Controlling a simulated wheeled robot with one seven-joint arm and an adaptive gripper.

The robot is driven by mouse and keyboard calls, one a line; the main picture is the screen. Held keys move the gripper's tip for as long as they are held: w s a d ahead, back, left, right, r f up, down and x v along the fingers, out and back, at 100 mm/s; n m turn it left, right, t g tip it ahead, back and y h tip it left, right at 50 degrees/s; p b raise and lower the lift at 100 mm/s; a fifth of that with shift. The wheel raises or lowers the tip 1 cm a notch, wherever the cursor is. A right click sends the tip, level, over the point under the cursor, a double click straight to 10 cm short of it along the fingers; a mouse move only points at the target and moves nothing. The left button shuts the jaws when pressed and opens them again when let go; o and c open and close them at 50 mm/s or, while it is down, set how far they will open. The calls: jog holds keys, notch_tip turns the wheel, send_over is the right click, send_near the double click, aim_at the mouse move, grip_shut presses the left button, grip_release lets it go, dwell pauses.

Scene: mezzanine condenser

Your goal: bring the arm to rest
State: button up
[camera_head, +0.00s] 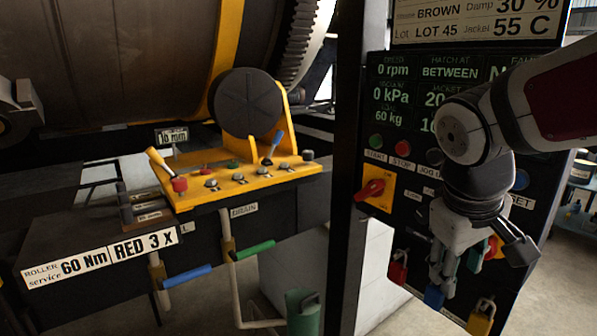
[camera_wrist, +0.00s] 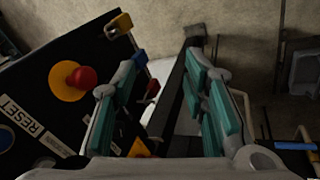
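My white and grey arm comes in from the right in the head view, and its gripper (camera_head: 446,282) hangs fingers-down before the lower part of the black control panel (camera_head: 343,200). In the wrist view my gripper (camera_wrist: 165,85) shows two teal-padded fingers spread apart, with no object held between them. The fingers look close to the panel and its padlocks; I cannot tell whether they touch. A red mushroom button (camera_wrist: 82,77) on a yellow disc lies left of the fingers in the wrist view. My arm hides part of the panel's buttons and display.
Padlocks in red (camera_head: 398,271), blue (camera_head: 433,296) and yellow (camera_head: 481,318) hang under the panel. A red rotary switch (camera_head: 371,189) sits on its left side. A yellow lever console (camera_head: 240,185) stands left, below a large drum (camera_head: 110,60). Bare floor shows below the panel.

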jog(key=s+a+m+t+y, duration=0.1)
jog(key=s+a, duration=0.1)
jog(key=s, duration=0.3)
jog(key=s+a+r+m+t+y, duration=0.1)
jog(key=s+a+m, duration=0.1)
jog(key=s, duration=0.4)
jog(key=shift+a+r+t+y, duration=0.25)
jog(key=shift+a+t+y, duration=0.05)
jog(key=shift+t+y, duration=0.1)
